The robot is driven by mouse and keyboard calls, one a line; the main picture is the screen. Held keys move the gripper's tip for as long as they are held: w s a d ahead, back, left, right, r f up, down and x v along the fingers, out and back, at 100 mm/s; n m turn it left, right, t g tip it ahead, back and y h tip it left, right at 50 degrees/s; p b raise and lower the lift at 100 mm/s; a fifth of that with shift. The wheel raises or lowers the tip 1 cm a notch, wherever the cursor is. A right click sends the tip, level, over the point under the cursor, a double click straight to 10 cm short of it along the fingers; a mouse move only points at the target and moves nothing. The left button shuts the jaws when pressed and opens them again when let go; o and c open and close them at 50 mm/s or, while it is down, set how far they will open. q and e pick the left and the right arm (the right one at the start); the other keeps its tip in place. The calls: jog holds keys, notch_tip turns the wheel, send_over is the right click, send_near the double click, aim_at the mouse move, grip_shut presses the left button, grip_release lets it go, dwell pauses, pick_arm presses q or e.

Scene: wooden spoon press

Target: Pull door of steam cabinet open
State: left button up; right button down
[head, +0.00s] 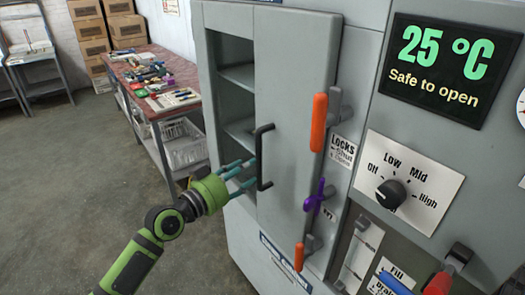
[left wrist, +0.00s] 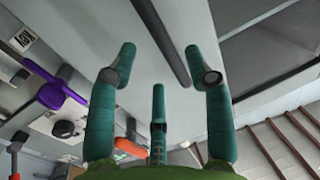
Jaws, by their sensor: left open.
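The grey steam cabinet's door (head: 292,90) stands partly open; its left edge is away from the frame and inner shelves (head: 238,76) show through the gap. A black bar handle (head: 261,150) runs upright on the door near that edge. My left gripper (head: 248,172), green with teal fingers, is just left of the handle, fingers pointing at it. In the left wrist view its fingers are spread, and the dark handle (left wrist: 163,42) lies between and beyond their tips. I cannot tell whether a finger touches it. My right gripper is not in view.
Orange lock levers (head: 318,122) and a purple key-like lever (head: 319,196) line the door's right side. A display (head: 446,68) reads 25 °C, "Safe to open". A dial (head: 391,194) sits below. A red-topped workbench (head: 155,65) stands behind left; open floor (head: 60,170) lies left.

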aim_at(259, 161)
pick_arm(q)
jog(key=p+x, duration=0.1)
jog(key=x, duration=0.5)
jog(key=shift+w+d, duration=0.15)
jog(key=shift+w, duration=0.05)
grip_shut()
